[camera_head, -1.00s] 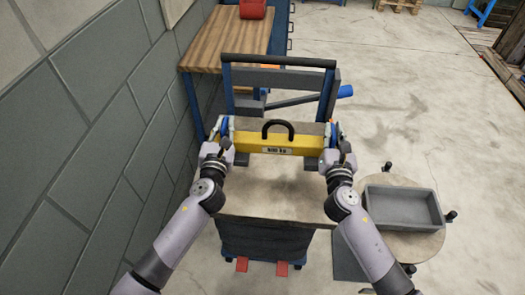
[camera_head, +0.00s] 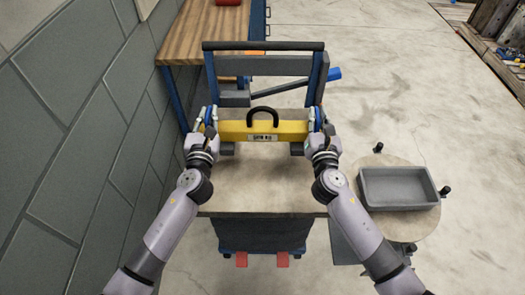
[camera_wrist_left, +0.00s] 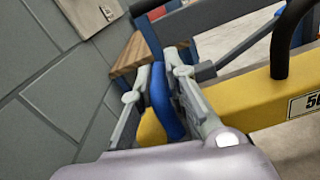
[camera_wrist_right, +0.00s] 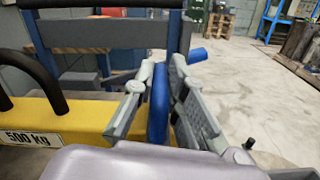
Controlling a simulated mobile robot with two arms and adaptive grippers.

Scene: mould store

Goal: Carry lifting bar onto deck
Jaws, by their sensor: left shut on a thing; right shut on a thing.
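The lifting bar (camera_head: 235,131) is a yellow beam with a black arched handle and a "500 kg" label. It lies level across the cart's deck (camera_head: 262,185), over dark blocks; whether it touches them I cannot tell. My left gripper (camera_head: 209,122) is shut on the bar's blue left end grip, which shows between its fingers in the left wrist view (camera_wrist_left: 160,95). My right gripper (camera_head: 319,120) is shut on the blue right end grip, seen in the right wrist view (camera_wrist_right: 158,105). The bar's underside is hidden.
A dark push rail (camera_head: 262,46) stands behind the deck, with a blue-ended lever (camera_head: 334,74) at its right. A grey tray (camera_head: 397,188) sits on a round table at the right. A wooden bench (camera_head: 200,30) is behind, and a block wall (camera_head: 70,130) runs along the left.

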